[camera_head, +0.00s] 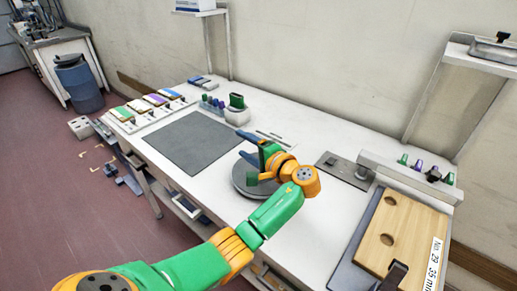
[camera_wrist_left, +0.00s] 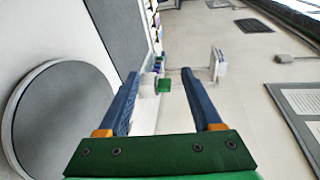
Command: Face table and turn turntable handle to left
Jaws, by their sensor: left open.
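The turntable (camera_head: 243,184) is a round grey disc with a pale rim on the white table (camera_head: 312,218). In the left wrist view the turntable (camera_wrist_left: 62,120) lies at the left, beside the fingers. I cannot make out its handle in either view; my gripper and forearm cover part of the disc in the head view. My left gripper (camera_head: 249,148) is over the far side of the turntable, its blue fingers pointing toward the back left. In the left wrist view the left gripper (camera_wrist_left: 159,73) is open, with nothing between its fingers. My right gripper is not in view.
A dark grey mat (camera_head: 192,141) lies left of the turntable. Behind it stands a white holder with a green top (camera_head: 237,104). Coloured pads (camera_head: 140,106) line the left end. A wooden board (camera_head: 408,232) and a raised shelf (camera_head: 484,52) are at the right.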

